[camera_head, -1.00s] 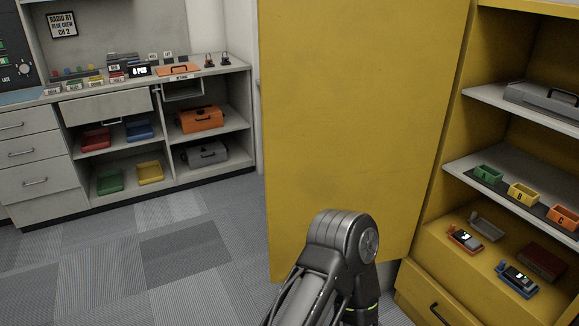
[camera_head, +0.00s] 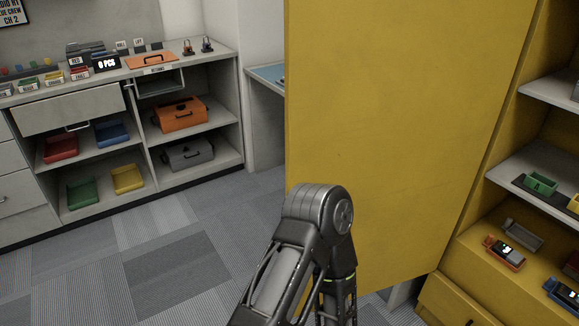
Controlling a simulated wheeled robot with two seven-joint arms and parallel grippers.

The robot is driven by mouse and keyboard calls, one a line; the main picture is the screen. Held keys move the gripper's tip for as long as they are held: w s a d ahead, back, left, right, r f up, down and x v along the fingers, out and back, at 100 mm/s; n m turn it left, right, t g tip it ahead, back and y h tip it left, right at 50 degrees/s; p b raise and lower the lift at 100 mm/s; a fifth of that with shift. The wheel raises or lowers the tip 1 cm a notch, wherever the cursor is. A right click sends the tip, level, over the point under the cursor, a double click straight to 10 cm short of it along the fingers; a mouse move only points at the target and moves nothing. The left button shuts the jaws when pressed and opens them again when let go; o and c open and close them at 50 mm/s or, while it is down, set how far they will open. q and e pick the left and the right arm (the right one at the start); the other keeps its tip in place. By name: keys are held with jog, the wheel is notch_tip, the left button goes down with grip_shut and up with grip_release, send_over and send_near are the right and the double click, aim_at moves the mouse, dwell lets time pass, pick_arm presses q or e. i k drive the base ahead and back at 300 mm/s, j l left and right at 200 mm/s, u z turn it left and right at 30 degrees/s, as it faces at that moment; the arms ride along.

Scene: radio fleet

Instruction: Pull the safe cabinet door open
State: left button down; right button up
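The yellow cabinet door (camera_head: 400,130) stands swung open and fills the middle of the head view, hiding what is behind it. The yellow cabinet (camera_head: 475,235) is open to its right, with its shelves in view. One of my arms rises from the bottom centre, in front of the door's lower left part. Its bent joint is in view, but its gripper is hidden or out of frame. I cannot tell whether it touches the door. My other gripper is not in view. No door handle shows.
Inside the cabinet are a green bin (camera_head: 541,184) and an orange radio-like device (camera_head: 505,252). A drawer (camera_head: 450,305) sits at its base. At left, a grey workbench (camera_head: 225,80) holds bins and an orange case (camera_head: 180,115). The carpet (camera_head: 170,265) between is clear.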

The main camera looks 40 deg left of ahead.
aim_at(396, 104)
jog(key=i+j+z, duration=0.15)
jog(key=j, duration=0.75)
jog(key=j+z, duration=0.1)
jog(key=j, duration=0.85)
jog(key=j+z, duration=0.25)
jog(key=j, duration=0.15)
jog(key=k+j+z, duration=0.1)
jog(key=j+z, duration=0.15)
jog(key=k+j+z, duration=0.1)
jog(key=j+z, duration=0.15)
jog(key=j, duration=0.25)
jog(key=k+j+z, duration=0.25)
jog(key=j+z, duration=0.25)
jog(key=j, duration=0.2)
jog(key=k, duration=0.05)
